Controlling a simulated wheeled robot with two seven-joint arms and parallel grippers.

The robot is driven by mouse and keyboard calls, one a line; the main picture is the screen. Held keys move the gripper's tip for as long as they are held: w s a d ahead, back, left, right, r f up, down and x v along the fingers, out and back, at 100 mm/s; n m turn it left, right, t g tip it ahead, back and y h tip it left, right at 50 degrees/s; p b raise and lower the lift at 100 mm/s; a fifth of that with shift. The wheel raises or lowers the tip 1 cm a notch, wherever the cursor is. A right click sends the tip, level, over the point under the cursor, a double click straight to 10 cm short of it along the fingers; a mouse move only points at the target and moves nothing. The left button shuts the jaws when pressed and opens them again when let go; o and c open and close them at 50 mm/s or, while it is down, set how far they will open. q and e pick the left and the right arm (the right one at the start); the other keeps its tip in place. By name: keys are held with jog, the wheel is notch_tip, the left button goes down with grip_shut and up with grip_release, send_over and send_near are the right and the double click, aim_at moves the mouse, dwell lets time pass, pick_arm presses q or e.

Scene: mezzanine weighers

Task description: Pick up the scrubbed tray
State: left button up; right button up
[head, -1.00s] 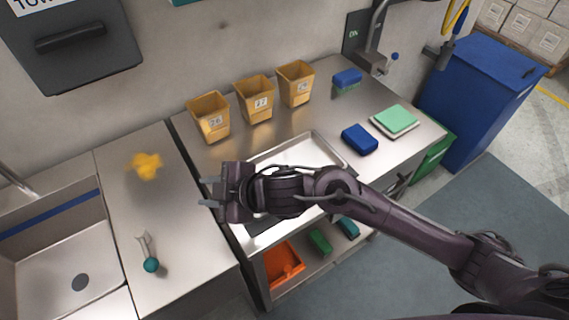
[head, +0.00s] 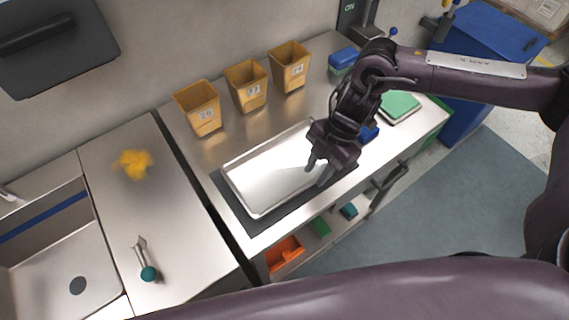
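The tray (head: 246,203) is a shallow, shiny metal tray lying flat on a dark mat (head: 239,219) on the steel counter. It looks empty. My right gripper (head: 316,176) is at the tray's right end, fingers pointing down toward its rim. The fingers are apart with nothing seen between them; I cannot tell whether they touch the rim. The arm hides the tray's far right corner. My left gripper is not in view.
Three yellow bins (head: 247,88) stand behind the tray. A blue sponge (head: 370,133) is partly behind my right arm, near green cloths (head: 399,106).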

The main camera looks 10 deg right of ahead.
aim_at(306, 185)
jog(key=x, duration=0.1)
jog(key=p+x, duration=0.1)
jog(key=x, duration=0.1)
jog(key=p+x, duration=0.1)
jog(key=shift+w+a+f, duration=0.2)
jog(key=shift+w+a, duration=0.05)
jog(key=shift+a, duration=0.15)
jog(key=shift+a+f, duration=0.15)
jog(key=shift+f, duration=0.2)
jog(key=shift+s, duration=0.1)
grip_shut()
dwell(0.6)
jog(key=shift+w+r, duration=0.15)
jog(key=shift+w, duration=0.05)
